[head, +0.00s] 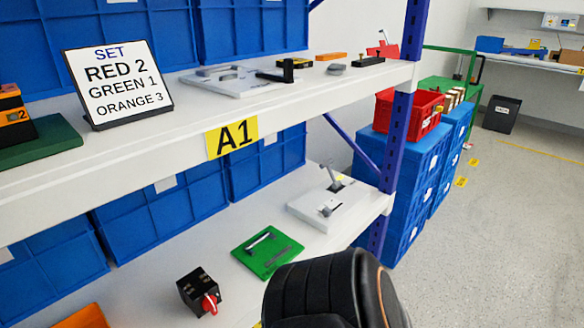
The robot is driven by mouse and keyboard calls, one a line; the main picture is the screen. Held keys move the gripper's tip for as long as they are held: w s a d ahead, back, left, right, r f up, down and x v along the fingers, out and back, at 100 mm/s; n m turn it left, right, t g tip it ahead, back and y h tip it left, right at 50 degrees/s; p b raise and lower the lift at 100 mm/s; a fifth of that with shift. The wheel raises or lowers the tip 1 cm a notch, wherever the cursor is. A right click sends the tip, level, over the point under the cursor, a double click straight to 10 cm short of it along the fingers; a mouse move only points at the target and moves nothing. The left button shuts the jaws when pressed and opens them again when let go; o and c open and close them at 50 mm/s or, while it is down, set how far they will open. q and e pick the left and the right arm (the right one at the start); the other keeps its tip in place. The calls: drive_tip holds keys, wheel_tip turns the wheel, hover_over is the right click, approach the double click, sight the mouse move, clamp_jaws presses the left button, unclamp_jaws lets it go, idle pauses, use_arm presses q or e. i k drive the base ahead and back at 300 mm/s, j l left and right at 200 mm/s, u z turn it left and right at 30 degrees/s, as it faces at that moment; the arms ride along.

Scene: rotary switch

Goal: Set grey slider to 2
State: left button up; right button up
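A pale grey plate (228,80) with low grey parts on it lies on the upper shelf, to the right of the sign. A black handle-like piece (287,70) stands at its right side. A second light grey panel (333,207) with a raised metal lever sits on the lower shelf near its right end. I cannot tell which of the two is the grey slider, and no scale or setting is readable on either. Neither gripper shows. A dark rounded link of mine fills the bottom centre, in front of the lower shelf.
A sign (117,84) reads SET RED 2, GREEN 1, ORANGE 3. A green slider plate (267,251) and black box with red knob (199,292) sit on the lower shelf. A blue post (400,125) bounds the shelves. Floor (490,240) at right is clear.

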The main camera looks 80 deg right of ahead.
sight(327, 212)
drive_tip(key=i+z, duration=0.1)
drive_tip(key=z, duration=0.3)
drive_tip(key=i+j+z, duration=0.1)
drive_tip(key=z, duration=2.5)
